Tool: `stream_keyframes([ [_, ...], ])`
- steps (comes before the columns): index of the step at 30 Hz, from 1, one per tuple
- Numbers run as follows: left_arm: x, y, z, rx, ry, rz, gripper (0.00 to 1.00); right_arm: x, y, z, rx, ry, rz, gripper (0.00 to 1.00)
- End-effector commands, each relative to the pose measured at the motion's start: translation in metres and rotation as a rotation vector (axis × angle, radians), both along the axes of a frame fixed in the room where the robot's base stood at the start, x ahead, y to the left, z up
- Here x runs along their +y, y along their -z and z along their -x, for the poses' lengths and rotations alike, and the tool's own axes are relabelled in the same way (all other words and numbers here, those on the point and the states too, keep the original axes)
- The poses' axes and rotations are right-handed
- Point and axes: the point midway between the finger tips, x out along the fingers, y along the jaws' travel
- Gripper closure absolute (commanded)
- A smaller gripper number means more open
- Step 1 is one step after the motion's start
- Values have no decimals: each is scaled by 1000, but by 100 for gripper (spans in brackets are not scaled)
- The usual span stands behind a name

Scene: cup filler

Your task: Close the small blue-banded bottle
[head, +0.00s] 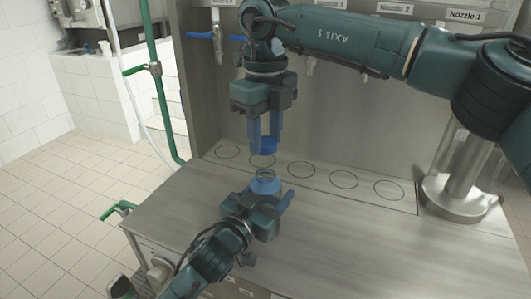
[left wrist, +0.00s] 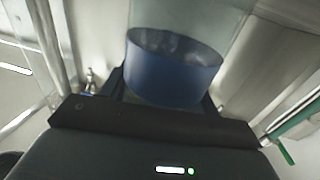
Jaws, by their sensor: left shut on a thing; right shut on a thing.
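The small bottle (head: 266,183) is held in my left gripper (head: 268,192), which is shut on it in the lower middle of the head view. Its top faces up toward my other gripper. In the left wrist view, its blue band (left wrist: 172,68) shows between the fingers, with clear wall around it. My right gripper (head: 266,138) points down from above and is shut on a blue lid (head: 267,147). The lid is just above the bottle's open neck, with a small gap between them in the head view.
The steel counter (head: 330,225) lies below, with several black circles marked along its back. A steel cylinder (head: 460,195) stands at the right. Labelled nozzles are on the back panel. A green pipe (head: 163,95) runs down at the left. The front counter is clear.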

Motion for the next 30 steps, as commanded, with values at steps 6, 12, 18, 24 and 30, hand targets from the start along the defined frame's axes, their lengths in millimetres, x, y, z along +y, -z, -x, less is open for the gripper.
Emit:
stream_keyframes([
  [6, 0, 0, 0, 1, 0, -1, 80, 0, 24, 0, 1, -1, 1, 85],
  [12, 0, 0, 0, 1, 0, -1, 80, 0, 24, 0, 0, 0, 0, 85],
  [18, 0, 0, 0, 1, 0, -1, 80, 0, 24, 0, 0, 0, 0, 85],
  [24, 0, 0, 0, 1, 0, -1, 80, 0, 29, 0, 1, 0, 1, 85],
  [30, 0, 0, 0, 1, 0, -1, 80, 0, 41, 0, 1, 0, 0, 85],
])
